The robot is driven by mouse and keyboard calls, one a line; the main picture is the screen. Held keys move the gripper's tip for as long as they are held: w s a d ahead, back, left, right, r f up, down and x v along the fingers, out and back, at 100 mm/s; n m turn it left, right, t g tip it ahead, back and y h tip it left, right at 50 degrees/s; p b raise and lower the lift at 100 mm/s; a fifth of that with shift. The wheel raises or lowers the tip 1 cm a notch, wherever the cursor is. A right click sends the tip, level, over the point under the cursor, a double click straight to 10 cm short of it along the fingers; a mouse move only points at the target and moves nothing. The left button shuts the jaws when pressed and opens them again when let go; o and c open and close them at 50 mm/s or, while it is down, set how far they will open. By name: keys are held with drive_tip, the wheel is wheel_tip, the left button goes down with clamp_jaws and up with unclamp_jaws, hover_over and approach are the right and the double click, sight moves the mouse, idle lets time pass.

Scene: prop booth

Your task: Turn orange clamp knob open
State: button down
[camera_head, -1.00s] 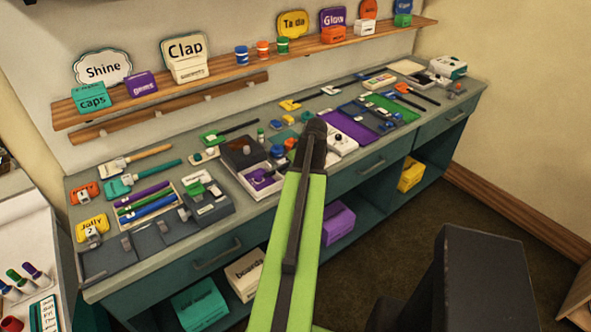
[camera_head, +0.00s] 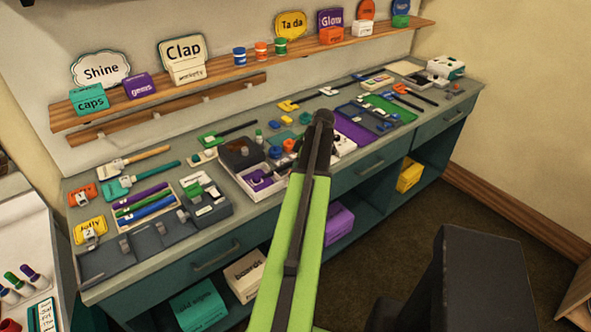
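A small orange knob (camera_head: 289,145) shows among the small parts on the workbench (camera_head: 235,190), just left of my gripper. I cannot tell whether it is the clamp knob. An orange piece with a grey part (camera_head: 82,195) lies at the bench's far left end and could also be a clamp. My gripper (camera_head: 323,118) is at the end of my green and black arm, over the middle of the bench in this view. Its fingers are dark and seen from behind, so their opening is hidden. I see nothing held. My arm hides part of the white device behind it.
A dark tray (camera_head: 160,243) and a pen tray (camera_head: 148,222) fill the bench's left end. A purple mat (camera_head: 350,135) and green mat (camera_head: 392,108) lie right of my gripper. A shelf (camera_head: 215,82) with signs and boxes runs above.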

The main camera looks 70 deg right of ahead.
drive_tip(key=shift+s, duration=0.2)
idle(0.3)
drive_tip(key=c, duration=1.1)
unclamp_jaws()
drive_tip(key=shift+o, duration=0.2)
drive_tip(key=shift+w, duration=0.1)
drive_tip(key=shift+r, duration=0.1)
drive_tip(key=p+v, duration=1.6)
drive_tip(key=v, duration=0.1)
